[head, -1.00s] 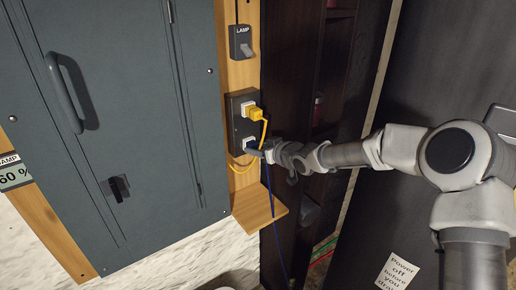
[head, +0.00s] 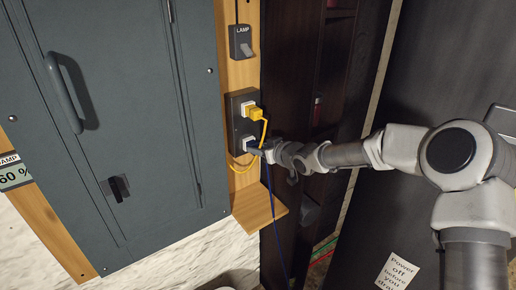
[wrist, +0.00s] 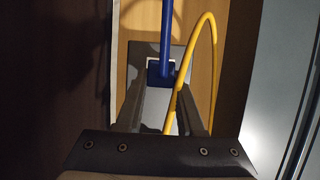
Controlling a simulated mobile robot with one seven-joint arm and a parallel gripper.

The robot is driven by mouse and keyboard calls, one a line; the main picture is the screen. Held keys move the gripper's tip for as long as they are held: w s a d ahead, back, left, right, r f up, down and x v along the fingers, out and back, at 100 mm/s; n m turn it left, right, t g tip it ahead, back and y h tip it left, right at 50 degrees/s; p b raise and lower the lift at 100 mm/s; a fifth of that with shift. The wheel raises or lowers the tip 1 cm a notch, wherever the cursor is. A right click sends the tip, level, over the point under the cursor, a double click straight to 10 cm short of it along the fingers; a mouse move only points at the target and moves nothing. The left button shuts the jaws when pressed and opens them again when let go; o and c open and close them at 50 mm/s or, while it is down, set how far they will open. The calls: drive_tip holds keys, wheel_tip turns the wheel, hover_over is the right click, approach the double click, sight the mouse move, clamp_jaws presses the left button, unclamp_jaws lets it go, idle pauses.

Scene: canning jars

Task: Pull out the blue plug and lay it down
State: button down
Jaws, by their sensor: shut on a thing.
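The blue plug (wrist: 160,73) shows in the wrist view between my two fingers, in front of a white socket face. Its blue cord (wrist: 167,25) runs up the picture there, and hangs down past the shelf in the head view (head: 271,190). My gripper (head: 255,151) is shut on the plug at the lower socket (head: 249,142) of the dark outlet box (head: 234,126). In the head view my fingers hide the plug. I cannot tell whether it is fully seated.
A yellow plug (head: 254,113) sits in the upper socket, and its yellow cord (wrist: 214,60) loops close to my fingers. A small wooden shelf (head: 260,208) lies below the outlet. A lamp switch (head: 241,43) is above, and a grey cabinet (head: 130,100) stands left.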

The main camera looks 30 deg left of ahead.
drive_tip(key=shift+s+d+b, duration=0.15)
drive_tip(key=shift+s+d, duration=0.35)
drive_tip(key=shift+d, duration=0.4)
drive_tip(key=shift+s+d+b, duration=0.15)
drive_tip(key=shift+s+d, duration=0.3)
drive_tip(key=shift+d, duration=0.4)
